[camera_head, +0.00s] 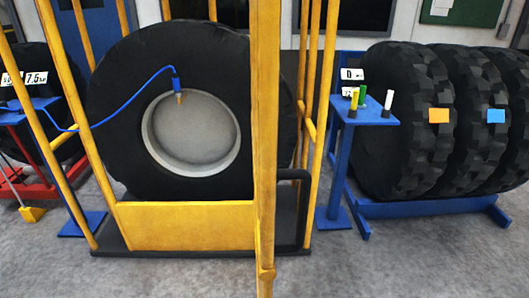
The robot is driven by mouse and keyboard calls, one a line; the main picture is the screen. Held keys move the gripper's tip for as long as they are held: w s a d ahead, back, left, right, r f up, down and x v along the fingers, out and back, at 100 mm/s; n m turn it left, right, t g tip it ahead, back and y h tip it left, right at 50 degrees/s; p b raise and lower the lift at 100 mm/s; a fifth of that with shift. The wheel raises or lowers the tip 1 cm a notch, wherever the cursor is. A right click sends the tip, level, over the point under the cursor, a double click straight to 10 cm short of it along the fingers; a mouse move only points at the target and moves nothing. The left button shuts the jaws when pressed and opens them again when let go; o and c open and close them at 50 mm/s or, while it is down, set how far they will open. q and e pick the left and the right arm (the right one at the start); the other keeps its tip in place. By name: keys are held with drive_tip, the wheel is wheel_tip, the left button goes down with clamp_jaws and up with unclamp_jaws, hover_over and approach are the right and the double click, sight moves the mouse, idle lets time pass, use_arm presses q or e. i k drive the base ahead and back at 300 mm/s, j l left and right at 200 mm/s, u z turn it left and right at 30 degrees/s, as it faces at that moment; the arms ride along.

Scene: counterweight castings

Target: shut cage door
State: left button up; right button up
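A yellow tube cage (86,150) stands on a dark base at the left centre. Inside it a large black tire (125,95) with a pale grey rim (195,135) stands upright. A thick yellow upright (265,140) stands nearest me and runs below the base's front edge. It looks like the cage door seen nearly edge-on, swung out toward me. A black bent bar (306,212) shows just right of it. Neither of my grippers is in view.
A blue hose (125,108) runs from a blue stand (30,104) at left to the rim. A blue pedestal table (372,112) with small coloured-topped items stands right of the cage. Several big tires (405,150) stand on a blue rack (425,209). The front floor is clear.

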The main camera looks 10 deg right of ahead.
sight(266, 15)
drive_tip(key=i+l+u, duration=0.1)
drive_tip(key=l, duration=0.25)
drive_tip(key=i+l+u, duration=0.1)
drive_tip(key=i+l, duration=0.15)
drive_tip(key=i+l+u, duration=0.15)
drive_tip(key=l, duration=0.3)
